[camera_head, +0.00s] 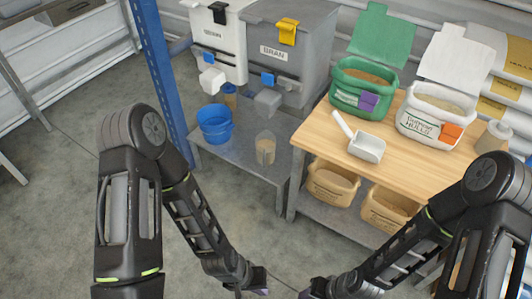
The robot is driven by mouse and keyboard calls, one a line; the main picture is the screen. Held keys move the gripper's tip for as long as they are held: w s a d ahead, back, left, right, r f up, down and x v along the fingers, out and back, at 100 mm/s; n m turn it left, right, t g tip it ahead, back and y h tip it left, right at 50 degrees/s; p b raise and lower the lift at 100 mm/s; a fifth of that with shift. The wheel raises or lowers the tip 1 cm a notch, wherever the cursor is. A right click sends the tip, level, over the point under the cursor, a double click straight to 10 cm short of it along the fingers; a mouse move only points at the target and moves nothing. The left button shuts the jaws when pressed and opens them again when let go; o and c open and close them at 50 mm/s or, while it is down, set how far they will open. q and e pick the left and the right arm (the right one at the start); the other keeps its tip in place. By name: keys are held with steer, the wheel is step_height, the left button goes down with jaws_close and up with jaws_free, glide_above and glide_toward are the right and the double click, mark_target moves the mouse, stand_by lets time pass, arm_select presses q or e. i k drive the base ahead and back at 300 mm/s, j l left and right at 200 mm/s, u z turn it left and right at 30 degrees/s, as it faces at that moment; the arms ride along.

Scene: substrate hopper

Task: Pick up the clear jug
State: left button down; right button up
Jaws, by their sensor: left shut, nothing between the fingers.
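The clear jug (265,149) stands upright on the low grey metal bench, right of the blue bucket, and looks tan through its wall. My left gripper (258,284) is at the bottom middle of the head view, low and well apart from the jug; it is shut and empty. My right gripper (312,291) is at the bottom edge, right of the left one and partly cut off. Its fingers do not show clearly enough to tell their state.
The grey bench (237,168) also holds a blue bucket (215,124). A grey BRAN hopper (300,40) and a white hopper (218,35) stand behind it. A blue post (158,75) rises at left. A wooden table (395,165) at right holds a white scoop (365,146) and tubs.

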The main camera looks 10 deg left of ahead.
mark_target(265, 142)
steer(key=z, duration=1.85)
steer(key=u, duration=2.2)
steer(key=i+j, duration=0.85)
steer(key=i+z, duration=0.1)
steer(key=z, duration=0.9)
